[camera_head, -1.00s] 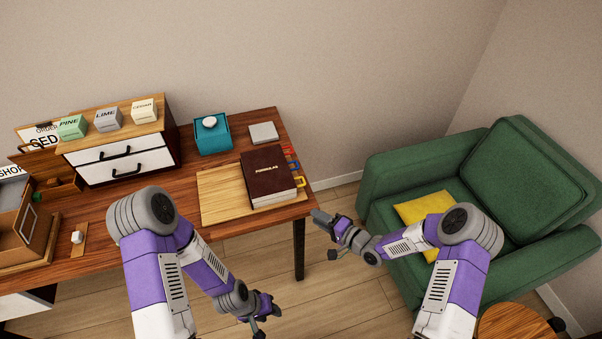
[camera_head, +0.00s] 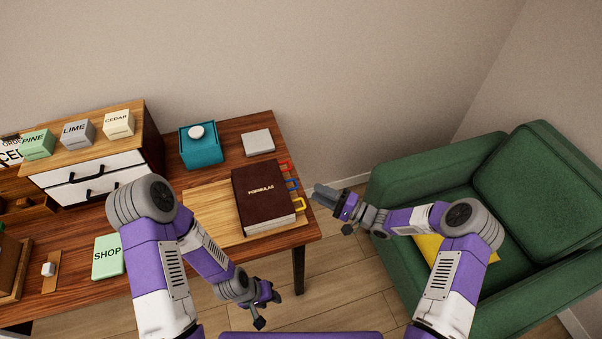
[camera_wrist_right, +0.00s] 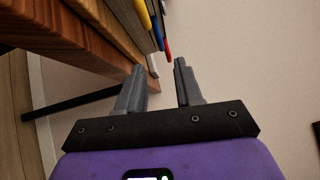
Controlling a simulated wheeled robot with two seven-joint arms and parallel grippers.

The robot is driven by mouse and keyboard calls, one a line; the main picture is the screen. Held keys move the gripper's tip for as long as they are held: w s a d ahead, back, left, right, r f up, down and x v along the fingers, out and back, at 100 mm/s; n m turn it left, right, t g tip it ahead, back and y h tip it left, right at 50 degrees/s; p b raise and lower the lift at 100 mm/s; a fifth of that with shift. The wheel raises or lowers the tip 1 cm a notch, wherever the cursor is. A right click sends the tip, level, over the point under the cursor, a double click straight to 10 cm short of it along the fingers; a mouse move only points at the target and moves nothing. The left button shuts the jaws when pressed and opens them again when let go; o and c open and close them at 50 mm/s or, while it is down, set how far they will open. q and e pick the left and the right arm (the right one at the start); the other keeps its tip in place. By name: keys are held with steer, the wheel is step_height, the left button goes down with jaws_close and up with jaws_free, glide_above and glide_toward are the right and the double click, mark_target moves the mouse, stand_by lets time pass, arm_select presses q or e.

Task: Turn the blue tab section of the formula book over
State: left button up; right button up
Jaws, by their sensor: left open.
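The dark brown formula book (camera_head: 262,204) lies closed on a light wooden board (camera_head: 208,207) at the desk's right end. Red (camera_head: 284,166), blue (camera_head: 292,184) and yellow (camera_head: 299,204) tabs stick out from its right side. My right gripper (camera_head: 322,194) is just right of the tabs, apart from them. In the right wrist view it is open and empty (camera_wrist_right: 159,72), with the yellow (camera_wrist_right: 144,14), blue (camera_wrist_right: 157,35) and red (camera_wrist_right: 166,46) tabs beyond its fingertips. My left gripper (camera_head: 267,309) is open and empty in front of the desk.
A teal box (camera_head: 201,149) with a white knob and a grey block (camera_head: 258,142) stand behind the book. A drawer unit (camera_head: 95,170) and a green SHOP card (camera_head: 108,257) are to the left. A green armchair (camera_head: 420,170) stands right of the desk, leaving a gap of floor.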

steer(key=x, duration=0.7)
steer(key=shift+s+a+r+b, duration=0.2)
steer(key=shift+s+b, duration=0.1)
steer(key=shift+b, duration=0.1)
steer(key=shift+d, duration=0.1)
jaws_close()
stand_by(0.9)
